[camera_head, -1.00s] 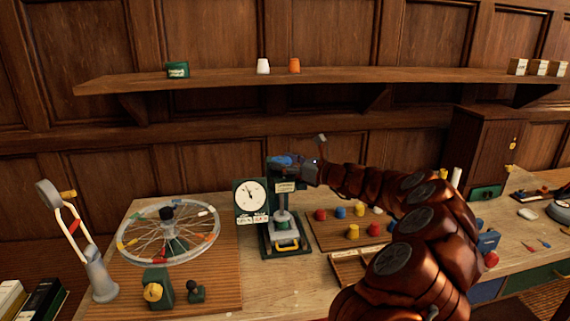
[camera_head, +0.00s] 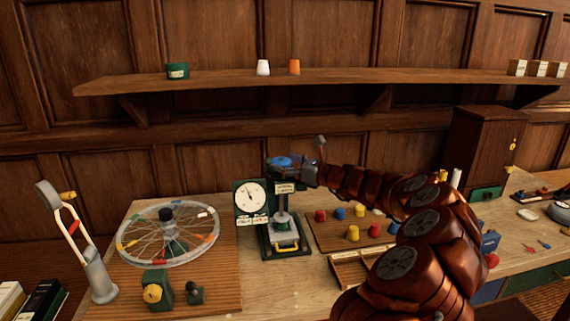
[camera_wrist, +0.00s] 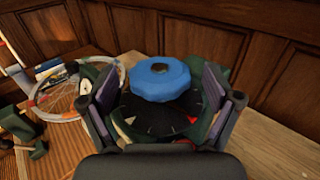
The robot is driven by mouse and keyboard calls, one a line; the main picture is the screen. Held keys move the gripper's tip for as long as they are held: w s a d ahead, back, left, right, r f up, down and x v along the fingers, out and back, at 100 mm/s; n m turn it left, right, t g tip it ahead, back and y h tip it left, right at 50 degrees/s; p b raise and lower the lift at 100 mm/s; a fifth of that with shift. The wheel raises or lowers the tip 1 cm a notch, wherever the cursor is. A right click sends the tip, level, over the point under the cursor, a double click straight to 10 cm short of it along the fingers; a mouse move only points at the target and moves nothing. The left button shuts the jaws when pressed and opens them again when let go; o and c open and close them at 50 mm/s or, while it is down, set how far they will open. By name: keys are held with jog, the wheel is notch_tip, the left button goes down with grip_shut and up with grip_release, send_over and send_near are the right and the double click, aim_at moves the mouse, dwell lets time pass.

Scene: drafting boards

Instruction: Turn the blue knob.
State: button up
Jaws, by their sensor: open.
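The blue knob (camera_wrist: 159,79) is a faceted round knob with a dark centre cap. It sits over a black dial face (camera_wrist: 158,117) with a red mark and white ticks. In the head view the knob (camera_head: 283,161) tops a green press-like stand (camera_head: 264,240) with a white gauge (camera_head: 250,196) on its left. My gripper (camera_head: 300,170) reaches it from the right. In the wrist view my gripper (camera_wrist: 163,105) is open, one finger on each side of the knob, with visible gaps.
A spoked wheel (camera_head: 140,240) lies left of the stand. A board with several coloured pegs (camera_head: 353,232) lies right, under my arm. A wooden shelf (camera_head: 220,80) runs along the wall above. A grey lamp-like post (camera_head: 97,275) stands far left.

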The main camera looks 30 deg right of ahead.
jog(key=shift+s, duration=0.1)
jog(key=v, duration=1.1)
jog(key=shift+s+d, duration=0.15)
jog(key=shift+s, duration=0.2)
